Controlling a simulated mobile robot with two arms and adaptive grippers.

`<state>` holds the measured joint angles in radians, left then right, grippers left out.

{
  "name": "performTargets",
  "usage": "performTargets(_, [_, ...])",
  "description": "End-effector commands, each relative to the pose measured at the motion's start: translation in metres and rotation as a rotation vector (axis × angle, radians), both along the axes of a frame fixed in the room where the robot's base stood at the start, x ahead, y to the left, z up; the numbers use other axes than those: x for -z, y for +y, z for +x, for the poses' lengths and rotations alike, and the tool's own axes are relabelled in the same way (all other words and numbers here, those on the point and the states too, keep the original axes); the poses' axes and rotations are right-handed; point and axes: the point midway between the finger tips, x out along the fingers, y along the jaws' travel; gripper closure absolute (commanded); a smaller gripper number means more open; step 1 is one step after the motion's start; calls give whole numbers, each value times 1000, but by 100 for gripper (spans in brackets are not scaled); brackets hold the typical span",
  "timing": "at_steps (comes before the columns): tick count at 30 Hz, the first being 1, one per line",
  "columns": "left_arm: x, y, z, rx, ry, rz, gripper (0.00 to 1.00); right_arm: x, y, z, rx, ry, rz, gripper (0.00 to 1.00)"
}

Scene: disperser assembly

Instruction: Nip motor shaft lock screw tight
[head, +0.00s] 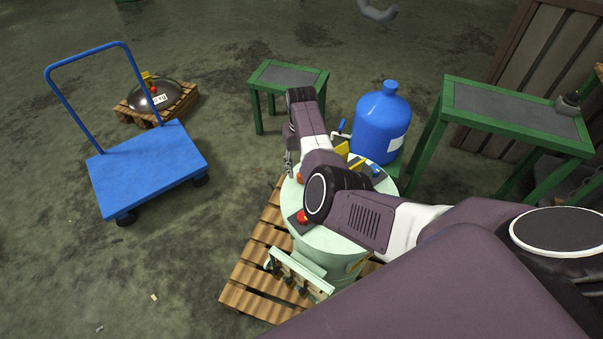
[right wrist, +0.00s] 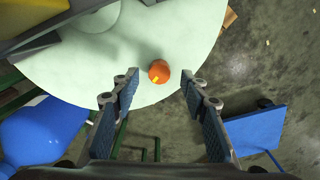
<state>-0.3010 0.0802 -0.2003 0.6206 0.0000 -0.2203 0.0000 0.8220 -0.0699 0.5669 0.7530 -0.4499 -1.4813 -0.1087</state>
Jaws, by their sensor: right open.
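An orange knob (right wrist: 159,71), which may be the motor shaft lock screw, stands on the pale green round top (right wrist: 90,75) of the disperser in the right wrist view. A yellow mark shows on it. My right gripper (right wrist: 160,86) is open, and the knob appears just beyond and between its fingertips, apart from both. In the head view the gripper (head: 288,165) hangs at the left rim of the pale green top (head: 325,240), beside the small orange knob (head: 299,178). My right arm covers much of the top. My left gripper is not in view.
A red button (head: 303,216) sits on the top's front left. The disperser stands on a wooden pallet (head: 245,275). A blue bottle (head: 380,120) stands behind it. Green tables (head: 287,75) (head: 515,105) are at the back. A blue trolley (head: 148,165) stands left, with clear floor between.

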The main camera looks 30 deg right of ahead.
Motion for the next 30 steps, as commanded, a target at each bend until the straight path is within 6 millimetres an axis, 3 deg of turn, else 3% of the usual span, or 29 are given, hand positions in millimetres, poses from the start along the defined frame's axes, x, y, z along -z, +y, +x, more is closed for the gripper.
performTargets(6, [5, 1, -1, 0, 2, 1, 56, 25, 0, 0, 1, 2, 0, 59])
performTargets(17, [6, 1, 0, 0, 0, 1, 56, 30, 0, 0, 1, 0, -1, 59])
performTargets(28, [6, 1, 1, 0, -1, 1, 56, 29, -1, 0, 1, 0, -1, 98])
performTargets(30, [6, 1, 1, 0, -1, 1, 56, 29, -1, 0, 1, 0, -1, 100])
